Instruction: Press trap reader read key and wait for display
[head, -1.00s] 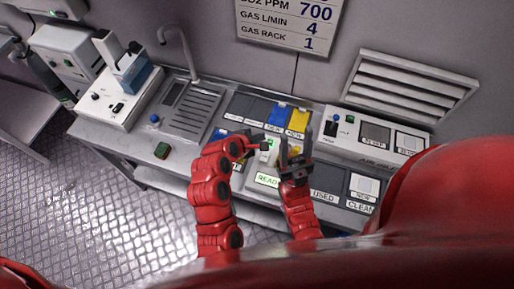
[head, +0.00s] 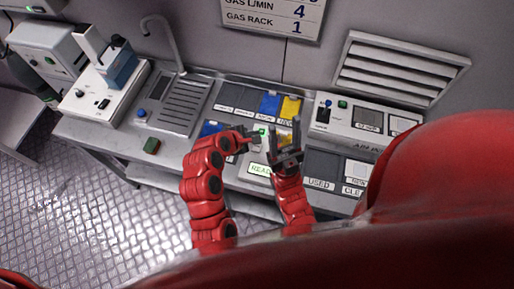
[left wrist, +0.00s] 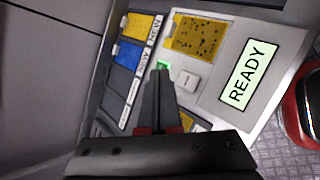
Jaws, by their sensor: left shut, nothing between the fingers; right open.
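The trap reader is a pale panel with a lit display reading READY (left wrist: 245,75); the display also shows partly in the head view (head: 260,169). On the panel in the left wrist view are a yellow, dark-speckled card (left wrist: 200,37), a raised whitish key (left wrist: 188,78) and a small green patch (left wrist: 164,65). My left gripper (left wrist: 160,75) is shut and empty, its tips over the panel close to the green patch and beside the whitish key. I cannot tell if it touches. My right gripper (head: 287,143) is open and empty beside it in the head view.
Blue (left wrist: 128,55) and yellow (left wrist: 140,26) cards lie in labelled slots beside the reader. A control box (head: 350,122) stands at the right, with USED and CLEAN bays below. A sink (head: 180,105) and a white instrument (head: 100,95) are to the left.

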